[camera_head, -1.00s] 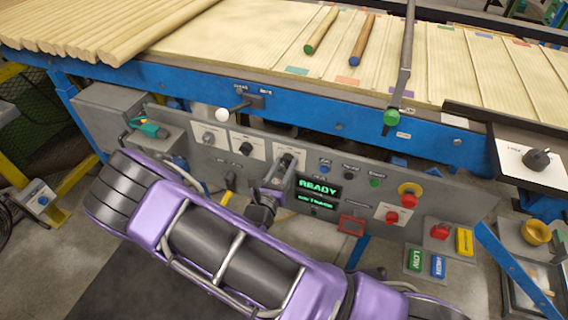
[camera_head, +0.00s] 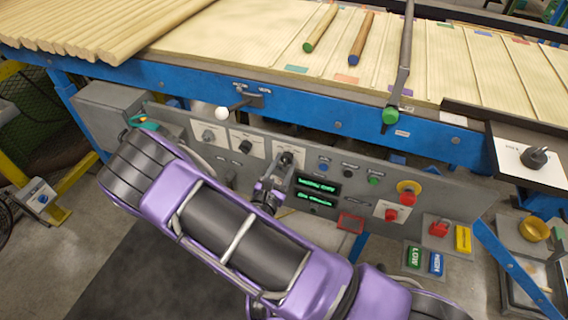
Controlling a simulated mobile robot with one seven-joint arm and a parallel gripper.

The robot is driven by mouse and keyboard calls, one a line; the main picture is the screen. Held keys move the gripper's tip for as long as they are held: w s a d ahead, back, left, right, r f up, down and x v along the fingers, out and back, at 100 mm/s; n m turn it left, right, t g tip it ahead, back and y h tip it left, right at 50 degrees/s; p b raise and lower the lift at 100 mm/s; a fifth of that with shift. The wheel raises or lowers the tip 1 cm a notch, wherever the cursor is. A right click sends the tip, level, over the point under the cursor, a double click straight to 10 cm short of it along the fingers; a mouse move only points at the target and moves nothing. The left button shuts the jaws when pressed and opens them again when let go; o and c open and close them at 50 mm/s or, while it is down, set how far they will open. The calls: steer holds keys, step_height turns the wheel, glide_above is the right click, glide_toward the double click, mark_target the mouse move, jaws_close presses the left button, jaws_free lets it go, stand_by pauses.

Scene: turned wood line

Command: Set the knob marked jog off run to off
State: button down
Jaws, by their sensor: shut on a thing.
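My gripper (camera_head: 281,167) is shut on a knob (camera_head: 286,158) on the grey control panel (camera_head: 455,198). The knob sits on a white label plate (camera_head: 298,153), the rightmost of three such plates in a row. My gripper hides much of it, so its pointer and setting cannot be told. The plate's lettering is too small to read, so I cannot confirm the jog off run marking.
A lit green display (camera_head: 317,186) and red mushroom buttons (camera_head: 407,198) are to the right. A white-tipped lever (camera_head: 222,113) stands above. My arm covers the lower panel.

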steer(key=shift+c, duration=2.1)
jaws_free()
steer(key=v, duration=1.7)
steer(key=shift+s, duration=0.25)
steer(key=shift+a, duration=0.1)
